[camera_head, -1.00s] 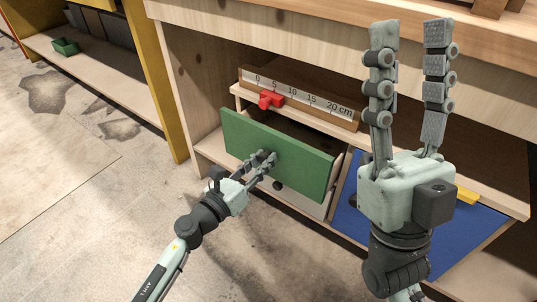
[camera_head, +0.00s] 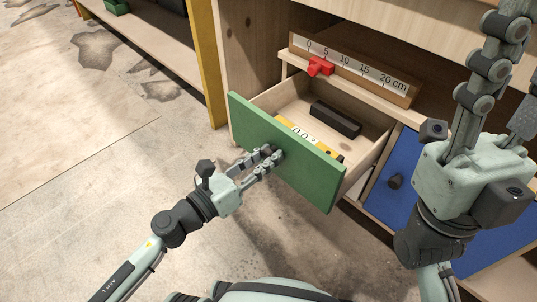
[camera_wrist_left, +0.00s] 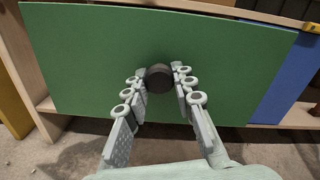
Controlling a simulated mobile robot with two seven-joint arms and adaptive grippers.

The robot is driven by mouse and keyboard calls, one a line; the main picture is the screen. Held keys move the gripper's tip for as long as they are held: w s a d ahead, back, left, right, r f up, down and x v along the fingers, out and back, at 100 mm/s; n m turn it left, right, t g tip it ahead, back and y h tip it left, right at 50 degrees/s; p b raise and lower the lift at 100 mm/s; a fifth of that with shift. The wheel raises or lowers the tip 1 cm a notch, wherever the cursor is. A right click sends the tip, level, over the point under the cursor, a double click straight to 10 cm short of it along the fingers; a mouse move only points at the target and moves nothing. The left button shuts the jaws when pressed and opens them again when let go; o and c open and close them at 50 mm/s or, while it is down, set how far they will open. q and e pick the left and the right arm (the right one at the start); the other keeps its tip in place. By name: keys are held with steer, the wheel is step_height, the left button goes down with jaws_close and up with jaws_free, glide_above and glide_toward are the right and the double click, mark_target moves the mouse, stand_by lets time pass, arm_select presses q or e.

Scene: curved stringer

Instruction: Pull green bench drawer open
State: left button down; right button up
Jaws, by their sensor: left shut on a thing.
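The green drawer front (camera_head: 312,172) stands out from the bench, and the wooden drawer box behind it is open to view. My left gripper (camera_head: 272,157) is shut on the dark round knob at the middle of the front. In the left wrist view, the knob (camera_wrist_left: 159,78) sits between the two fingers against the green panel (camera_wrist_left: 90,65). My right gripper (camera_head: 508,78) is raised at the right of the head view, its fingers apart and empty, partly cut off by the frame edge.
A black block (camera_head: 335,119) and a yellow tool with a white display lie in the drawer. A ruler board (camera_head: 352,70) with a red slider (camera_head: 320,66) stands on the shelf above. Bare floor lies in front.

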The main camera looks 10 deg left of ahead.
arm_select(q)
steer(key=c, duration=1.2)
jaws_free()
steer(key=v, duration=1.2)
steer(key=shift+d+r, duration=0.1)
